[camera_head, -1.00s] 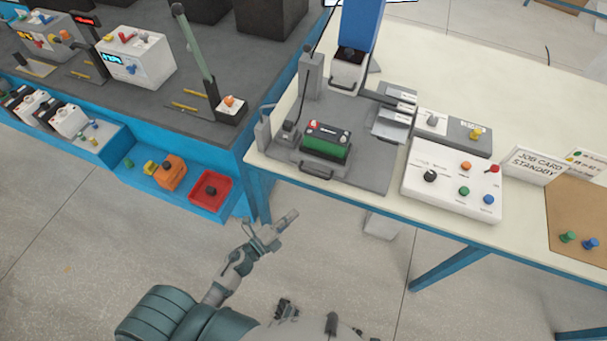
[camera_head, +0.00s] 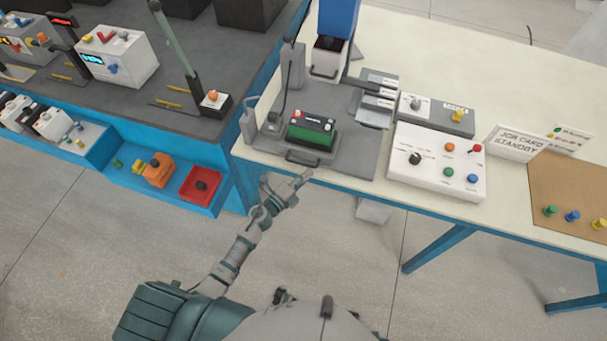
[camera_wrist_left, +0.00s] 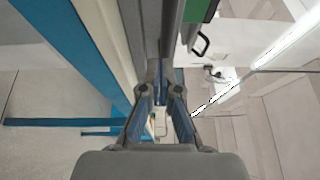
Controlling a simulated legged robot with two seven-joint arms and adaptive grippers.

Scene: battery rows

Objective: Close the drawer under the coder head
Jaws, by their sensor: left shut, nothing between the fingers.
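The coder head (camera_head: 339,16) is a blue block at the back of the grey fixture on the cream bench. Under it a pale drawer (camera_head: 327,60) with a dark top opening and a dark front handle sticks out toward me. How far it is out is hard to tell. My left gripper (camera_head: 304,177) is shut and empty at the bench's front edge, just in front of the fixture's front handle and well short of the drawer. Its fingers also show in the left wrist view (camera_wrist_left: 162,78). My right gripper is not in view.
A green and black battery (camera_head: 311,131) sits on the fixture plate (camera_head: 348,150), between my gripper and the drawer. Grey posts (camera_head: 293,66) stand left of the drawer, and small grey trays (camera_head: 376,103) lie right. A white button box (camera_head: 437,162) stands farther right.

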